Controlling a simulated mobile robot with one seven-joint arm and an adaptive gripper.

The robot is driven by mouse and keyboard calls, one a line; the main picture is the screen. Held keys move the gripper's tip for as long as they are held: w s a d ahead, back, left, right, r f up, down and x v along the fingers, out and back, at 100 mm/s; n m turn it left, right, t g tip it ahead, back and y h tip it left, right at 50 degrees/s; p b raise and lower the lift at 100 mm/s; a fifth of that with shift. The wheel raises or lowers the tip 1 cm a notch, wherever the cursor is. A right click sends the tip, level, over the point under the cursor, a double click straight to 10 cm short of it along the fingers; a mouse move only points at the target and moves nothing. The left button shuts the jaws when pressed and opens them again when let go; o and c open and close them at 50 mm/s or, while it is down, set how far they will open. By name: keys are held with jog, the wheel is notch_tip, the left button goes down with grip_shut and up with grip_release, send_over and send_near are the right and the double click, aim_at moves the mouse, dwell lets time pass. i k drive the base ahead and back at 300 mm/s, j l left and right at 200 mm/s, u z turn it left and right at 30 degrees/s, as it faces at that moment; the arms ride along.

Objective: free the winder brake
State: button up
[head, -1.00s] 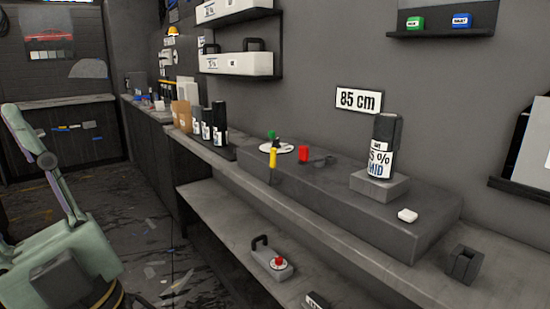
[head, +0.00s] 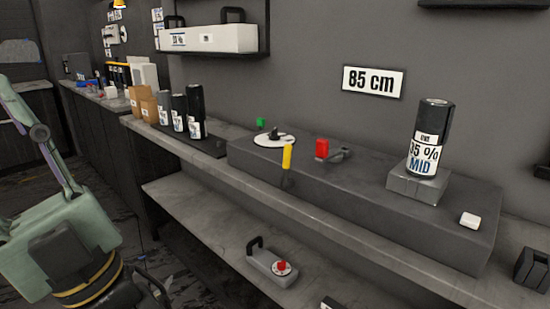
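On the raised grey block lie a white disc (head: 274,139) with a dark hub, an upright yellow handle (head: 287,156) on a dark stem, and a red block (head: 322,149) beside a dark lever-like part (head: 338,155). I cannot tell for sure which of these is the winder brake. A dark roll (head: 432,130) labelled MID stands upright on a small grey block at the right. My gripper (head: 152,290) shows only in part as a dark shape at the bottom left, well away from the bench parts. Its fingertips are unclear.
The raised block (head: 400,220) sits on a long grey bench. Several dark rolls (head: 195,110) stand at its left. A white piece (head: 470,220) lies at the right. A grey tool with a red knob (head: 270,262) lies on the lower shelf (head: 205,215). Floor shows at left.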

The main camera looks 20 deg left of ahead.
aim_at(288, 148)
jog(key=j+z, duration=0.15)
jog(key=j, duration=0.65)
jog(key=k+j+z, duration=0.15)
jog(key=j, duration=0.6)
jog(key=z, duration=0.9)
jog(key=k+l, duration=0.05)
jog(key=l, duration=0.05)
